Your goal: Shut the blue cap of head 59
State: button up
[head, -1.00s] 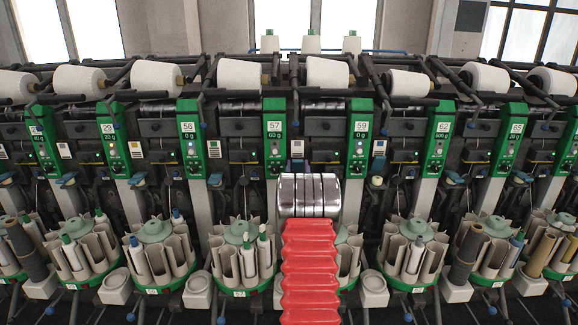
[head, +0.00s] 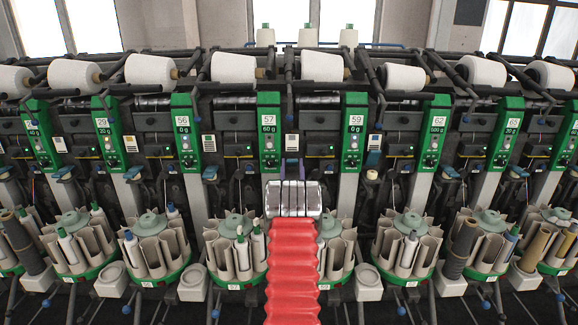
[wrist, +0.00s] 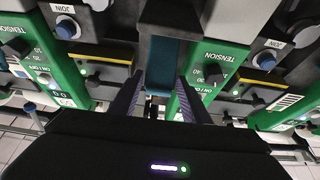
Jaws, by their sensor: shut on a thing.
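Panel 59 (head: 354,130) is green and stands right of centre in the head view, with panel 57 (head: 268,130) to its left. My gripper (head: 291,166) reaches into the gap between these two panels. In the wrist view my gripper (wrist: 157,92) has its two ridged fingers on either side of a blue cap (wrist: 163,62), closed on it. My wrist and fingers mostly hide this cap in the head view. Just right of panel 59 another blue cap (head: 374,157) stands raised above a cream piece.
Bobbin magazines (head: 406,245) stand in a row below the heads, with pale cups (head: 368,284) between them. White yarn cones (head: 322,66) and dark arms line the top. Green panels stand close on both sides of my gripper.

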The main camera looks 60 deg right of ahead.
jog(key=shift+w+a+f, duration=0.1)
jog(key=shift+w+a, duration=0.1)
jog(key=shift+w, duration=0.05)
jog(key=o, duration=1.3)
jog(key=shift+w, duration=0.1)
jog(key=shift+o, duration=0.4)
jog(key=shift+s, duration=0.2)
jog(key=shift+s+a+f, duration=0.2)
jog(key=shift+a+f, duration=0.05)
jog(key=shift+a, duration=0.35)
jog(key=s+a, duration=0.5)
jog(key=a, duration=0.5)
jog(key=shift+s+a, duration=0.15)
jog(key=shift+s, duration=0.2)
